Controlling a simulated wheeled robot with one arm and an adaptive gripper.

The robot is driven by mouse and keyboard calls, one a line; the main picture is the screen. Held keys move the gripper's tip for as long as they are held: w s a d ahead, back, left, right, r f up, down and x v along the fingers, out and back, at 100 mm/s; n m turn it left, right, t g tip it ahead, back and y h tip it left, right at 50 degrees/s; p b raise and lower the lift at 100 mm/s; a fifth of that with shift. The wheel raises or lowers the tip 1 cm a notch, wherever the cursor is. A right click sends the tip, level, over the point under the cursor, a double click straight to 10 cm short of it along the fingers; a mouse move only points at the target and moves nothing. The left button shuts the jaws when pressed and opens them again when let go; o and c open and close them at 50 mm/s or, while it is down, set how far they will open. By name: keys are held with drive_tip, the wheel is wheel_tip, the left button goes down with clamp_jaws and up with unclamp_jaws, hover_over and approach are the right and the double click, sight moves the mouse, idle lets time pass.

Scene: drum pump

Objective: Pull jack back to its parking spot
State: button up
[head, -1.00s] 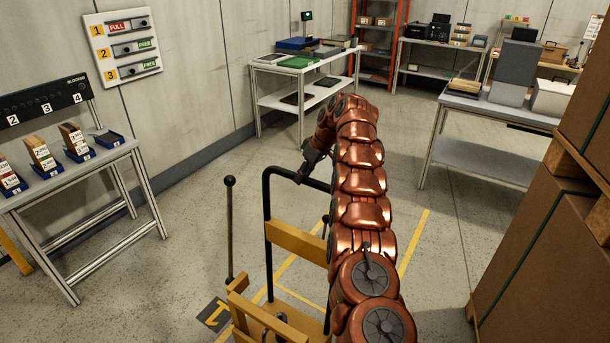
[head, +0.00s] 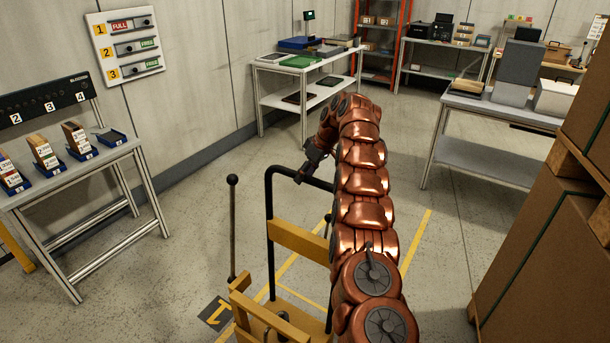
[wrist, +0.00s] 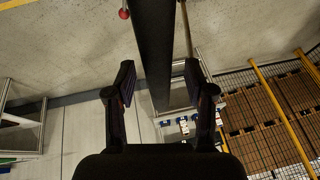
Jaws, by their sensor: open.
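The jack shows at the bottom centre of the head view, with a black hooped handle (head: 268,220) and a yellow crosspiece (head: 298,240). My gripper (head: 307,170) is at the top bar of this handle. In the wrist view the two fingers of my gripper (wrist: 159,85) are apart, with the dark handle bar (wrist: 155,45) running between them. I cannot tell whether either finger touches it. Yellow floor lines (head: 415,242) run beside the jack, and a dark floor plate marked 1 (head: 215,313) lies at its left. My arm hides part of the jack's right side.
A lever with a black knob (head: 232,180) stands left of the handle. A table with small blue trays (head: 80,180) is at the left. Stacked cardboard boxes (head: 545,230) on pallets close off the right. The floor behind the jack is open up to the white table (head: 305,87).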

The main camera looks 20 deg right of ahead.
drive_tip(key=shift+v, duration=2.55)
drive_tip(key=s+d, duration=0.4)
drive_tip(key=d, duration=0.6)
drive_tip(key=shift+s+d, duration=0.4)
